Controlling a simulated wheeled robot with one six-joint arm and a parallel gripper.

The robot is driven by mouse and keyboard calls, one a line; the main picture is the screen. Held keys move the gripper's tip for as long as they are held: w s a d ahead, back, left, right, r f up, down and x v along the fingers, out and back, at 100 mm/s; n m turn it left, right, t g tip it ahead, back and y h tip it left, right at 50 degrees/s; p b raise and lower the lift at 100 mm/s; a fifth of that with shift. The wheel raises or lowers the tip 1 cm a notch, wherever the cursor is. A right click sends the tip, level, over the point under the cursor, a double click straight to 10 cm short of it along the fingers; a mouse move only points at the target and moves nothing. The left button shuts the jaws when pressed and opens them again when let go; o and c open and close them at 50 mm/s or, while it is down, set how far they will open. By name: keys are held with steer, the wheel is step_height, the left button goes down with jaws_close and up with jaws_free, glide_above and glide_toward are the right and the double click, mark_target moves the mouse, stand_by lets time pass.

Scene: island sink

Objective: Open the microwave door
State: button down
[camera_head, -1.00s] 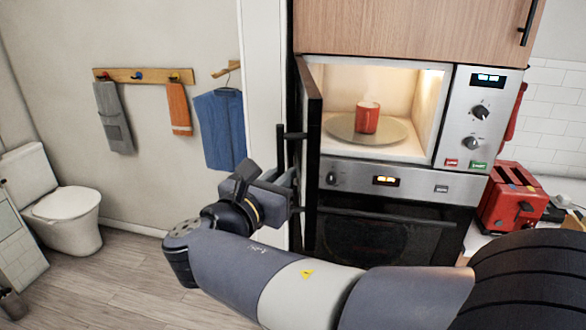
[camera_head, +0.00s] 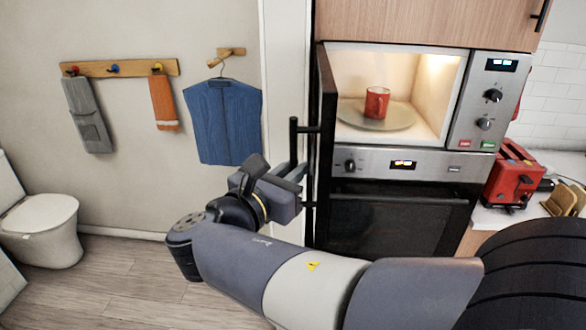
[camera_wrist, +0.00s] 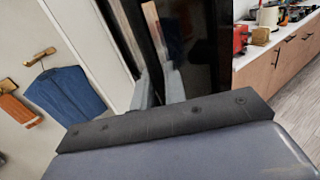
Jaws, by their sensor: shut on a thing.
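The microwave (camera_head: 455,95) is built into a tall cabinet, its lit cavity exposed. Its dark door (camera_head: 327,110) stands swung out on the left side, seen nearly edge-on in the head view. The black bar handle (camera_head: 294,140) is on the door's outer, left face. My gripper (camera_head: 292,172) is at the lower part of this handle and shut on it. In the wrist view, my two grey fingers (camera_wrist: 158,88) stand close together beside the dark door panel (camera_wrist: 203,50); the exact contact is partly hidden. A red mug (camera_head: 377,102) stands on the turntable (camera_head: 400,118) inside.
An oven (camera_head: 395,220) sits below the microwave. A red toaster (camera_head: 513,180) stands on the counter at right. A blue garment (camera_head: 224,122) hangs on the wall left of the door, and a toilet (camera_head: 40,228) is further left. Open floor lies at lower left.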

steer(key=shift+r, duration=0.1)
steer(key=c, duration=1.6)
jaws_free()
steer(key=shift+w, duration=0.1)
steer(key=shift+o, duration=0.2)
steer(key=b+v, duration=0.2)
steer(key=v, duration=0.9)
steer(key=shift+d, duration=0.1)
steer(key=shift+p+x, duration=1)
steer(key=shift+x, duration=4.45)
steer(key=shift+d, duration=0.1)
